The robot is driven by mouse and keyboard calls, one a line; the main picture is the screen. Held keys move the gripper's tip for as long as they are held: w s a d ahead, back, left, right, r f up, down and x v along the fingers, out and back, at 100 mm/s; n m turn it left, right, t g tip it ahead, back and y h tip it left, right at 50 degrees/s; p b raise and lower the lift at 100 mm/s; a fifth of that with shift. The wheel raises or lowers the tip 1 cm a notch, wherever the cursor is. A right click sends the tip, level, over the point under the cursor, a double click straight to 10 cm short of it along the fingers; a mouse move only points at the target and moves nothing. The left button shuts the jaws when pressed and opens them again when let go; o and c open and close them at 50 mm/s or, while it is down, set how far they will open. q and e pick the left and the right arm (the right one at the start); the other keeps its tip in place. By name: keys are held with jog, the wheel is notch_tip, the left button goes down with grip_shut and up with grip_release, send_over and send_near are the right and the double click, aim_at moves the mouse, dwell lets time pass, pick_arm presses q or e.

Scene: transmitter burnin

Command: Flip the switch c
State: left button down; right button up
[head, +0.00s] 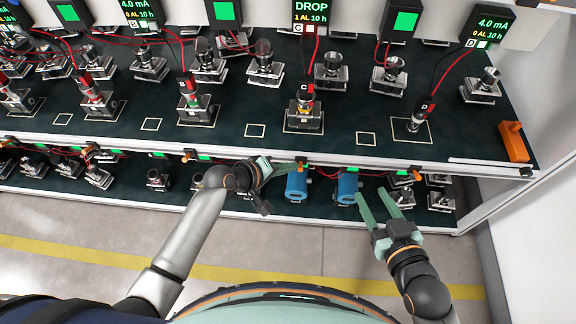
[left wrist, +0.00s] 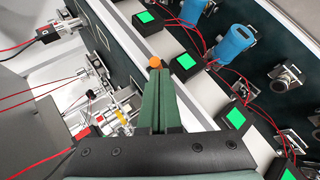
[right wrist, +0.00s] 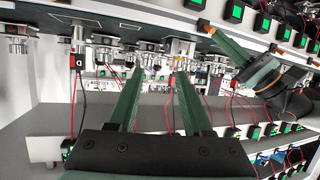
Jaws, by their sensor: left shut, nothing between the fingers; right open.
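An orange-tipped switch (head: 300,166) sits on the front edge of the upper shelf, below station C. I take it as switch c, but no letter on it is readable. The C display (head: 311,14) reads DROP, and the C plug (head: 304,91) stands on a device on the shelf. My left gripper (head: 294,168) is shut and empty, its fingertips right at the orange knob. The knob also shows just beyond those fingertips in the left wrist view (left wrist: 155,62); whether they touch is unclear. My right gripper (head: 371,193) is open and empty, low in front of the lower shelf.
Other orange-tipped switches (head: 187,155) line the same edge. Blue cylinders (head: 297,187) stand on the lower shelf close to both grippers. Plug D (head: 424,108) and an orange block (head: 514,141) are at the right. Red cables hang above the upper shelf.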

notch_tip(320, 180, up, 15)
jog(key=w+n+t+y+b, duration=0.2)
jog(key=n+t+y+b, duration=0.1)
jog(key=t, duration=0.3)
jog(key=s+a+r+n+t+y+b, duration=0.25)
jog(key=s+r+n+y, duration=0.5)
jog(key=r, duration=0.45)
pick_arm(q)
jog(key=f+m+t+h+b, duration=0.1)
jog(key=t+b, duration=0.1)
jog(key=s+f+m+t+b, duration=0.1)
jog(key=f+m+t+b, duration=0.1)
jog(key=t+b, duration=0.1)
jog(key=shift+s+h, duration=0.15)
jog(key=shift+h, duration=0.25)
pick_arm(e)
jog(key=f, duration=0.2)
jog(key=f+m, duration=0.1)
jog(key=f, duration=0.1)
jog(key=f+m+y, duration=0.1)
jog(key=shift+w+f, duration=0.25)
jog(key=shift+f, duration=0.15)
